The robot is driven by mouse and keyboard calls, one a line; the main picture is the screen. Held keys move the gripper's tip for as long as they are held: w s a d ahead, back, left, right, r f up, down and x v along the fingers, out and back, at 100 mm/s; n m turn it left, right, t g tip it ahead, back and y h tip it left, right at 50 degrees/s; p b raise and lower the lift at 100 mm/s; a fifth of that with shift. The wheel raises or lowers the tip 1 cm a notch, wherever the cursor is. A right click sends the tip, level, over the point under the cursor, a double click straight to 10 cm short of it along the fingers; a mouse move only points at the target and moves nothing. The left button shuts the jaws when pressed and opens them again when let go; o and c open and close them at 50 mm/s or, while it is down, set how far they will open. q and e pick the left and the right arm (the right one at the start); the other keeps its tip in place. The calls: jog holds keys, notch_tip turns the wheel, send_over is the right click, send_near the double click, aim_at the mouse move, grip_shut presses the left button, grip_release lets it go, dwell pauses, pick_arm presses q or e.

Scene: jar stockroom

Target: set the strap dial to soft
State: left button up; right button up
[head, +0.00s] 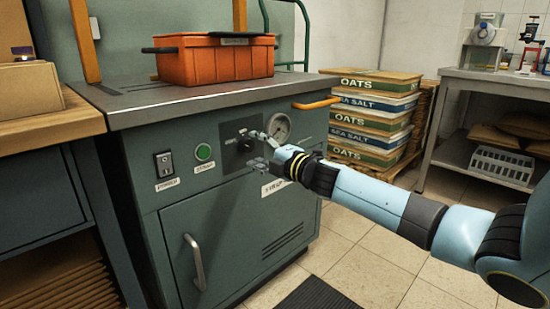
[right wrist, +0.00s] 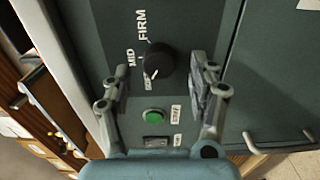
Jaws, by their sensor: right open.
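The strap dial is a round black knob (right wrist: 160,60) on a dark plate of the grey-green machine front. In the right wrist view FIRM and MID read beside it, and a third label below MID is partly hidden and unreadable. A small white mark shows on the knob's lower left edge, roughly toward that third label. My right gripper (right wrist: 160,82) is open, its fingers apart on either side of the knob in that view; contact cannot be told. In the head view my right gripper (head: 261,150) is in front of the dial plate (head: 232,155). My left gripper is out of view.
A green button (head: 204,152) and a switch (head: 165,164) sit left of the dial, a gauge (head: 279,127) right of it. A door handle (head: 195,262) sticks out below. An orange crate (head: 215,62) stands on top.

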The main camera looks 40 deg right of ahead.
jog(key=s, duration=0.9)
jog(key=shift+s+d, duration=0.35)
jog(key=shift+s+f, duration=0.1)
jog(key=shift+f, duration=0.05)
dwell(0.4)
